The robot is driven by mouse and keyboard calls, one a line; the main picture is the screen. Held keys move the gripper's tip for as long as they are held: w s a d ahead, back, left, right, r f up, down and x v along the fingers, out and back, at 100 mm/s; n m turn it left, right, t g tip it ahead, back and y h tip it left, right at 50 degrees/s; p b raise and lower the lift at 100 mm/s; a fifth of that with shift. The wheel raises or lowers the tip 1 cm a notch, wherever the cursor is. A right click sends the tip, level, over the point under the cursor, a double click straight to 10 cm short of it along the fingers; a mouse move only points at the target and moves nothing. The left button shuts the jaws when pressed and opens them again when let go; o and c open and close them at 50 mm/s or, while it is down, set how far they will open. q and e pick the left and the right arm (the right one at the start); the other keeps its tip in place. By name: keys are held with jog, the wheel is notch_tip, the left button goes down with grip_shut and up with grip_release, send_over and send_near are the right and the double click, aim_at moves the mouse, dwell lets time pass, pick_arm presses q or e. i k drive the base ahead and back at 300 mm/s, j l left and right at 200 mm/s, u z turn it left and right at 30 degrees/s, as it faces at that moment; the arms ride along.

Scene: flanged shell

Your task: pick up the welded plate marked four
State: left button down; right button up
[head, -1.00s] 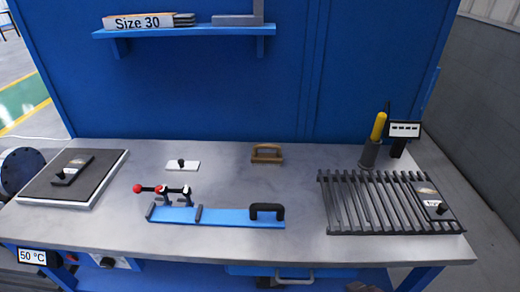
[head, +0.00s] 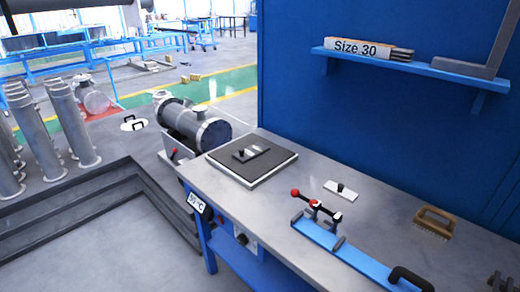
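A dark plate (head: 250,152) with a small black knob and a pale label lies on the dark square pad (head: 225,162) at the left end of the workbench. Its label is too small to read, so I cannot tell whether it is marked four. A small white plate (head: 350,195) with a black knob lies on the bench near the blue clamp fixture. The dark plate on the slatted rack seen earlier is out of view now. Neither of my grippers is in view.
The blue fixture (head: 350,256) has red-knobbed clamps and a black handle. A wooden brush (head: 433,224) lies behind it. A flanged metal cylinder (head: 185,122) stands left of the bench (head: 300,165). Grey tubes (head: 70,120) stand on a stepped platform. Open floor (head: 90,255) lies at front left.

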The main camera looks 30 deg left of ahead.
aim_at(255, 151)
jog(key=i+j+z, duration=0.15)
jog(key=j, duration=0.65)
jog(key=i+j+z, duration=0.1)
jog(key=j, duration=0.7)
jog(key=i+j+z, duration=0.15)
jog(key=j, duration=0.7)
